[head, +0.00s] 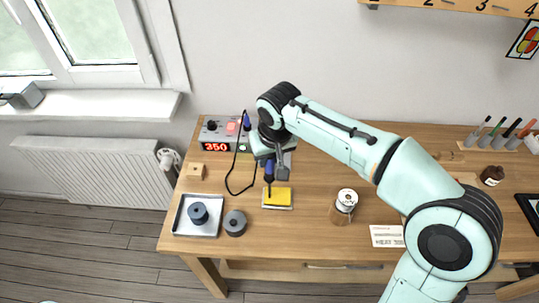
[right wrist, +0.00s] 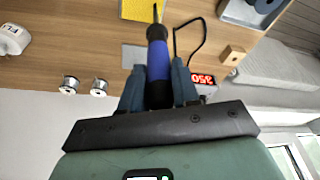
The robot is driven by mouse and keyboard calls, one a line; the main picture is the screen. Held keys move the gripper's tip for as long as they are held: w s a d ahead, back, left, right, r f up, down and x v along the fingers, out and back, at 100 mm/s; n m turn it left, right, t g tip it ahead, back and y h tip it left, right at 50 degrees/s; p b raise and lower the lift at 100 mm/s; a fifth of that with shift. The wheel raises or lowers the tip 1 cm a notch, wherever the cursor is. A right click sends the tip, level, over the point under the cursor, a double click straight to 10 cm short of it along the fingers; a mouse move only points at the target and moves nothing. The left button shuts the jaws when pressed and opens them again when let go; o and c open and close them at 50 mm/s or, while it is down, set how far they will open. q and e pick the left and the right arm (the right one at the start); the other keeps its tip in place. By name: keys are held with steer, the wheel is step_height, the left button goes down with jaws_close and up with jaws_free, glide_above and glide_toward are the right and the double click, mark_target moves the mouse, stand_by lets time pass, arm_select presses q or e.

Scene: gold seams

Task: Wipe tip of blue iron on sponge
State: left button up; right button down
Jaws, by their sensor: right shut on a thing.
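The blue iron (head: 268,172) is held upright, tip down, by my right gripper (head: 275,165) above the table. In the right wrist view my right gripper (right wrist: 158,92) is shut on the blue handle of the iron (right wrist: 158,60). The yellow sponge (head: 278,198) lies flat in a small holder on the table, just below the gripper. In the right wrist view the iron's tip points at the edge of the sponge (right wrist: 135,8). I cannot tell whether the tip touches it. My left gripper is out of view.
The station (head: 220,133) showing 350 stands behind, with a black cable looping to the table. A metal tray (head: 183,228) holding a dark spool, another dark spool (head: 235,223) and a wooden block (head: 195,172) are at left.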

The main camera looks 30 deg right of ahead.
steer(key=shift+f, duration=0.15)
steer(key=shift+d, duration=0.1)
stand_by(0.6)
steer(key=shift+s+d, duration=0.35)
steer(key=shift+d, duration=0.15)
steer(key=shift+a, duration=0.1)
steer(key=shift+w+a+p, duration=0.45)
steer(key=shift+a+p, duration=0.05)
steer(key=shift+a, duration=0.25)
steer(key=shift+s+d+b, duration=0.15)
steer(key=shift+s+d, duration=0.3)
steer(key=shift+d, duration=0.3)
steer(key=shift+s+d+b, duration=0.15)
steer(key=shift+s+d, duration=0.35)
steer(key=shift+d, duration=0.25)
steer(key=shift+s+d+b, duration=0.15)
steer(key=shift+s+d, duration=0.3)
steer(key=shift+d, duration=0.3)
stand_by(1.1)
